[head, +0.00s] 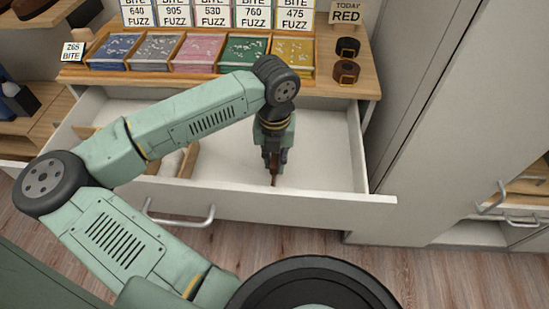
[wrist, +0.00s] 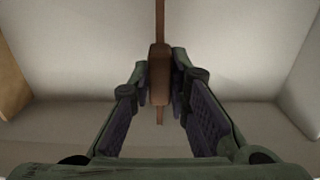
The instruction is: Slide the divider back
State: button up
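The divider (wrist: 160,20) is a thin brown strip. It runs down the middle of the wrist view from the top edge, with a thicker block where the fingers meet it. My gripper (wrist: 161,82) has a fingertip on each side of that block and looks closed on it. In the head view my gripper (head: 272,158) points down into the open white drawer (head: 325,150), and a bit of the brown divider (head: 274,176) shows below the fingertips. The rest of the divider there is hidden behind my gripper and wrist.
Wooden partitions (head: 188,160) and a pale object stand in the drawer's left part, partly behind my arm. The drawer's right part is bare. A tall cabinet (head: 440,130) stands at right.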

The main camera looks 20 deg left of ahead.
grip_shut()
dwell(0.3)
jog(key=shift+w+d+f+b, duration=0.1)
jog(key=shift+d+f+b, duration=0.05)
jog(key=shift+d+b, duration=0.4)
jog(key=w+d+b, duration=0.1)
jog(key=d+b, duration=0.2)
jog(key=d, duration=0.2)
jog(key=w+d+b, duration=0.2)
jog(key=d+b, duration=0.1)
jog(key=d, duration=0.2)
jog(key=w+d+b, duration=0.1)
jog(key=d+b, duration=0.2)
jog(key=d, duration=0.2)
jog(key=shift+w+b, duration=0.2)
jog(key=shift+b, duration=0.1)
jog(key=shift+w+d, duration=0.2)
jog(key=shift+d, duration=0.4)
jog(key=shift+r, duration=0.2)
jog(key=o, duration=0.6)
grip_release()
